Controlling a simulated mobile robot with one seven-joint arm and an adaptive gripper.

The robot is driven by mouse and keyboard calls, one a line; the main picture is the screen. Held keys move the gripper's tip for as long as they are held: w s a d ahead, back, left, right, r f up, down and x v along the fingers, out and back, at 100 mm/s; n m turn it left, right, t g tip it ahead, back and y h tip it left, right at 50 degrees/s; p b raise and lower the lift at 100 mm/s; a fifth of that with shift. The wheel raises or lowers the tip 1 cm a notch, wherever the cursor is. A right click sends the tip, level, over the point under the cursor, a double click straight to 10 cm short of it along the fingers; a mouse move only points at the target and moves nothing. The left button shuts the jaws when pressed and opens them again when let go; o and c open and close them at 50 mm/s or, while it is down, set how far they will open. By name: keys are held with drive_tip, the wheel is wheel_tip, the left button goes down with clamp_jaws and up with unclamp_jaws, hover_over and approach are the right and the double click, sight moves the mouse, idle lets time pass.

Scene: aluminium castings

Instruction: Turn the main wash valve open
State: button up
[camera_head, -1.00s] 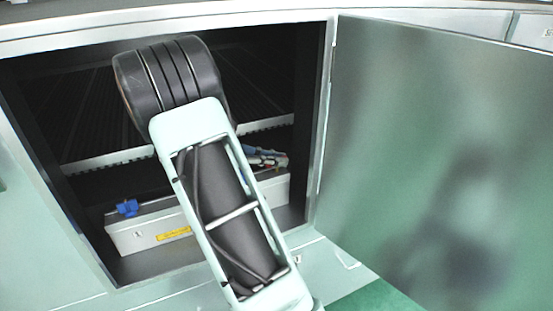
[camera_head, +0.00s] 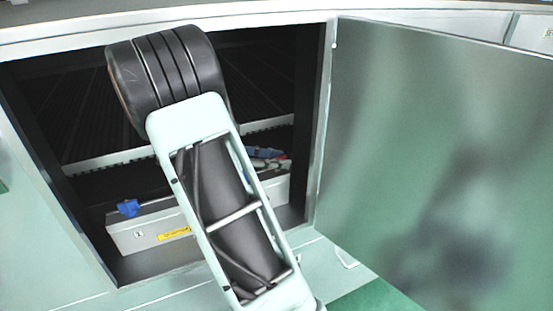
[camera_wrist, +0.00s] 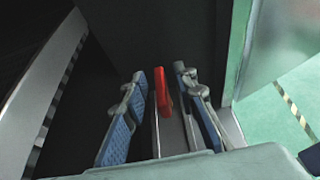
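A red handle (camera_wrist: 162,92), which looks like a valve lever, stands between the two blue-padded fingers of my gripper (camera_wrist: 160,78) in the wrist view. The fingers are apart, one on each side of it, with visible gaps. Its base and mounting cannot be made out. In the head view my arm hides most of this spot; only a small blue, grey and red patch shows beside the arm's right edge. A blue handle-like part (camera_head: 128,208) sits on the left end of a pale box (camera_head: 140,235) in the cabinet. No label tells which one is the main wash valve.
The box with a yellow label stands on the floor of a dark open cabinet. The cabinet door (camera_head: 430,150) is swung open at the right. A perforated metal strip (camera_head: 110,160) crosses the interior. Green floor (camera_wrist: 275,120) shows beyond the cabinet in the wrist view.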

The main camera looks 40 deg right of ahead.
drive_tip(key=v, duration=1.2)
